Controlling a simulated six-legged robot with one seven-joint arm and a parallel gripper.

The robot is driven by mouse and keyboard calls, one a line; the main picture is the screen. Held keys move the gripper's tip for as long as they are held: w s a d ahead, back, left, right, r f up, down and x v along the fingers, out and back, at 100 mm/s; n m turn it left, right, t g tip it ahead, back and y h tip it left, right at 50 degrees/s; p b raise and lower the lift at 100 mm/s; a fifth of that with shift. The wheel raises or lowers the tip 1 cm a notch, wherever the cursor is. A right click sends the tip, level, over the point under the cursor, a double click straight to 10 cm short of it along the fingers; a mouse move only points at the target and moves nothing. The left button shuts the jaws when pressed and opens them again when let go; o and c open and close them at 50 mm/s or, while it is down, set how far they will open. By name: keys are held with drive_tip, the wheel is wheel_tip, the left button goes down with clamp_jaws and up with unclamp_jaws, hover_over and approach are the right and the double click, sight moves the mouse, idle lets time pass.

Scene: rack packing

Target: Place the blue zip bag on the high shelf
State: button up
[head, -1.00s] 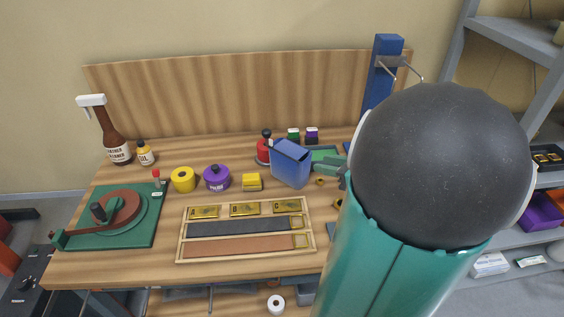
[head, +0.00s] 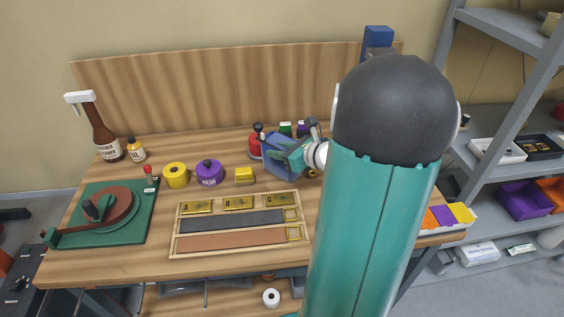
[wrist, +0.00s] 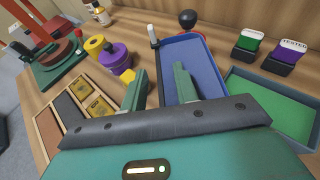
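The blue zip bag (head: 281,158) stands on the workbench, right of the yellow block, partly hidden by my gripper. In the wrist view the bag (wrist: 207,70) lies just beyond the fingers, with a pale pull tab at its left corner. My gripper (head: 297,152) is at the bag's right side in the head view. In the wrist view its fingers (wrist: 160,82) are apart, the left one outside the bag's left edge and the right one over its blue face. Contact cannot be told. The high shelf (head: 505,32) is the grey top board of the rack at the right.
Several things stand nearby: a red-based black knob (head: 256,142), a purple pot (head: 209,172), a yellow block (head: 244,175) and a wooden tray (head: 174,245). A green tray (wrist: 240,90) lies right of the bag. The rack's lower shelves hold bins.

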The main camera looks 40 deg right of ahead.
drive_tip(key=shift+c, duration=0.4)
clamp_jaws()
idle(1.1)
